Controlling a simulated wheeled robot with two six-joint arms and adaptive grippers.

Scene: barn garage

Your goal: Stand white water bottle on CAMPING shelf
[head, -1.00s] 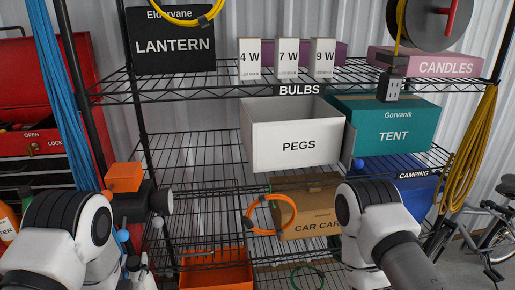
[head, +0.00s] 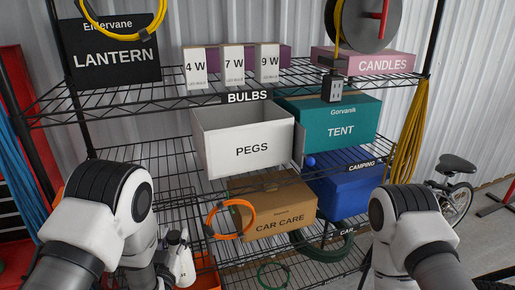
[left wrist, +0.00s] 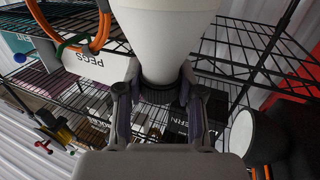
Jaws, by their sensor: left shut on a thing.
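The white water bottle (left wrist: 165,40) fills the top middle of the left wrist view. My left gripper (left wrist: 158,92) is shut on its narrower part. In the head view a white shape (head: 180,258) shows beside my left arm's end; I cannot tell for certain that it is the bottle. The CAMPING label (head: 362,167) marks the front edge of the middle wire shelf (head: 150,160). My left arm stands in front of this shelf's left part. My right arm shows at the lower right, but its gripper is not in view.
The white PEGS bin (head: 210,150) and teal TENT box (head: 350,105) stand on the middle shelf, with bare wire left of the bin. A CAR CARE box (head: 290,205) and blue box (head: 345,195) are below. An orange ring (head: 252,220) hangs in front.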

